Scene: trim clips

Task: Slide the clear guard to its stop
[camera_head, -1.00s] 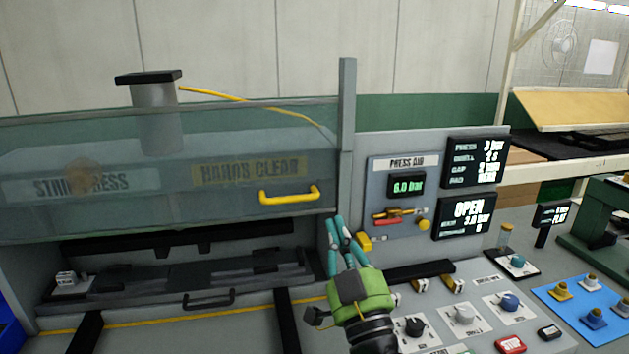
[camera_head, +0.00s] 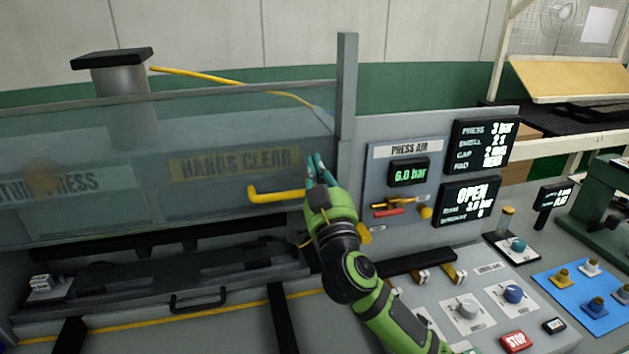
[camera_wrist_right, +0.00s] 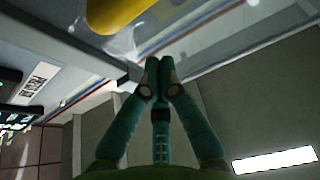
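The clear guard (camera_head: 90,140) is a see-through sheet across the front of the press, with an open gap below its lower edge. Its yellow handle (camera_head: 275,196) is fixed near its lower right. My right gripper (camera_head: 318,170) is at the handle's right end, beside the grey post, and hides that end. In the right wrist view its teal fingers (camera_wrist_right: 157,75) meet at the tips with nothing visible between them. The yellow handle (camera_wrist_right: 115,12) shows apart from the fingertips there. My left gripper is out of view.
A grey upright post (camera_head: 347,95) stands at the guard's right edge. Right of it are the press air panel (camera_head: 408,150) and dark readouts, one reading OPEN (camera_head: 468,205). Below lie knobs and a red STOP button (camera_head: 513,341). A black tray handle (camera_head: 198,300) is under the guard.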

